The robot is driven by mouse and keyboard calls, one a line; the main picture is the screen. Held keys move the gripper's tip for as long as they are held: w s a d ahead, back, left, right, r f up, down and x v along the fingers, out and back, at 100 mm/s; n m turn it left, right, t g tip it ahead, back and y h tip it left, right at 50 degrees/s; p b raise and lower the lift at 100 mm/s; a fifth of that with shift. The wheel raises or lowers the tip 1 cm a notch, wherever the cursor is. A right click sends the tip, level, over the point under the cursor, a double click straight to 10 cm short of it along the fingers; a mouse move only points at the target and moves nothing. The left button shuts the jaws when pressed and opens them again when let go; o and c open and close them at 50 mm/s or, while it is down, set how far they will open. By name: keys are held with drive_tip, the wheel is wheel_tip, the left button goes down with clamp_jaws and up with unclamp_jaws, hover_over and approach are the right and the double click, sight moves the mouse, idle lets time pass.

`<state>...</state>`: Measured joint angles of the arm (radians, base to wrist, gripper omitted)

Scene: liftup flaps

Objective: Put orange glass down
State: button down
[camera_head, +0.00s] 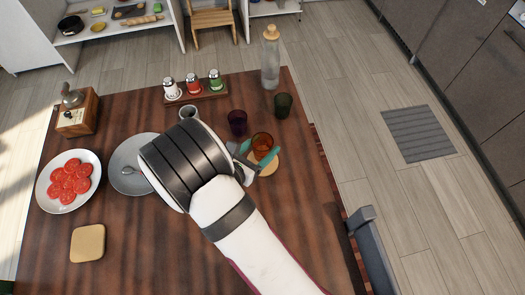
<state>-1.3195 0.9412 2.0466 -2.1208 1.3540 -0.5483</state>
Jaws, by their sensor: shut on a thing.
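The orange glass (263,142) is amber and see-through, near the right part of the wooden table (310,215). My gripper (260,157) reaches it from the lower left and is shut on the glass, with teal-tipped fingers at its sides. A round tan coaster (267,168) shows just below and behind the glass. I cannot tell whether the glass touches the coaster or hangs a little above it. The glass looks about upright. My wrist and arm hide part of the table to the left and below.
A purple glass (237,122) and a green glass (283,105) stand close beyond the orange glass. A corked bottle (271,60) and a shaker rack (195,92) are at the far edge. Left are a grey plate (122,165) and a tomato plate (48,190). The table's right front is clear.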

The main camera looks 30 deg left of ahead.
sight(257, 158)
drive_tip(key=shift+f, duration=1.5)
drive_tip(key=shift+f, duration=0.1)
